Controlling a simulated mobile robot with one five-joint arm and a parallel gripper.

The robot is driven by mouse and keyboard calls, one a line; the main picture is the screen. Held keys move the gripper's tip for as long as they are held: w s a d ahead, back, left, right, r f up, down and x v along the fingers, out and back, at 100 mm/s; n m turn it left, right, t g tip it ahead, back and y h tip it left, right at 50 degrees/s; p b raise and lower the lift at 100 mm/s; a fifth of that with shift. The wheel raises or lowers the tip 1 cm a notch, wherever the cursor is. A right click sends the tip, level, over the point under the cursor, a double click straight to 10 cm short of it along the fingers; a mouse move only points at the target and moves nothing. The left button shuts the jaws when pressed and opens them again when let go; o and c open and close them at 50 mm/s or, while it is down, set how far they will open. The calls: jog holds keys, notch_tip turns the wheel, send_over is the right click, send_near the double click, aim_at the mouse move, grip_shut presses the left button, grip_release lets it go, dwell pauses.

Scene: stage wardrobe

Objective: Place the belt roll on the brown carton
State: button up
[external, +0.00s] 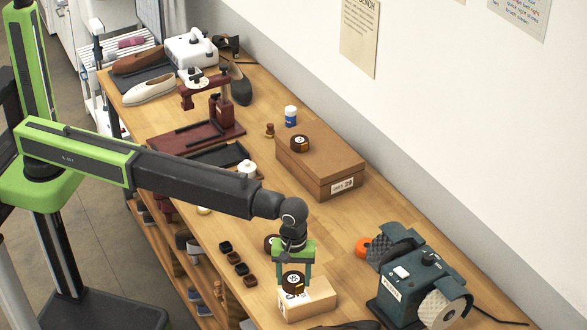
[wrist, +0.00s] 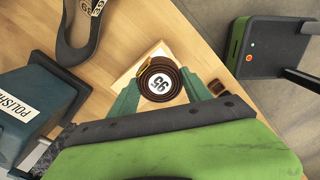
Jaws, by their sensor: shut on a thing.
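A dark brown belt roll with a white label (external: 293,279) is between the green fingers of my gripper (external: 293,284). In the wrist view the belt roll (wrist: 159,62) shows its coil and label from above, with a finger of my gripper (wrist: 161,88) on either side. It is at the top of a small pale box; I cannot tell if it touches it. The brown carton (external: 325,176) lies further back on the bench, with another labelled belt roll (external: 299,143) on its top. The rest of the carton's top is bare.
The pale box (external: 309,304) is under my gripper; it also shows in the wrist view (wrist: 132,72). A dark roll (external: 271,242) is partly hidden behind my gripper. A green polishing machine (external: 405,285) stands at right. Small dark blocks (external: 233,258) line the left edge.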

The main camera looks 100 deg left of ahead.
aim_at(297, 296)
jog(key=shift+w+a+f, duration=0.4)
jog(key=shift+a, duration=0.15)
notch_tip(297, 296, down, 4)
jog(key=b, duration=0.4)
jog(key=shift+f, duration=0.2)
jog(key=o, duration=1.5)
jog(key=shift+r, duration=0.15)
jog(key=shift+c, duration=0.2)
notch_tip(297, 296, up, 12)
jog(key=p, duration=1.2)
jog(key=shift+r, duration=0.25)
jog(key=s+a+m, duration=0.3)
jog(key=s+m, duration=0.3)
jog(key=s, duration=0.4)
jog(key=s+a+m, duration=0.3)
jog(key=s+m, duration=0.4)
jog(key=s, duration=0.4)
jog(key=s+a+m, duration=0.3)
jog(key=s+m, duration=0.4)
jog(key=s, duration=0.4)
jog(key=shift+s+a, duration=0.2)
jog(key=shift+s, duration=0.05)
jog(key=shift+f, duration=0.2)
